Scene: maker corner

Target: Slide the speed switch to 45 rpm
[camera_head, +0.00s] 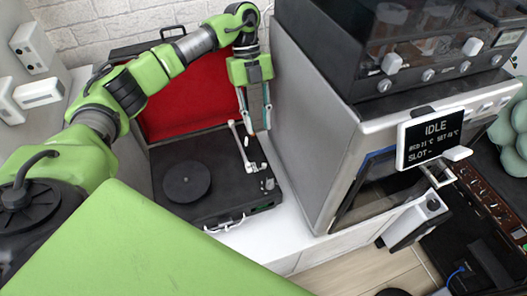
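A black record player (215,205) sits in an open case on the white counter, left of centre. Its dark round platter (181,181) is bare, and a white tonearm (242,148) runs along its right side. Small pale controls (268,184) sit at the right front of the deck. I cannot tell which is the speed switch or what position it has. My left gripper (259,130) points down over the deck's back right corner, behind these controls and beside the tonearm. Whether its fingers are parted is unclear. My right gripper is out of view.
The raised red-lined lid (190,98) stands behind the deck. A large grey machine (310,120) with a sign reading IDLE (435,137) stands close on the right. White wall boxes (38,93) are at left. Bare counter (285,232) lies in front.

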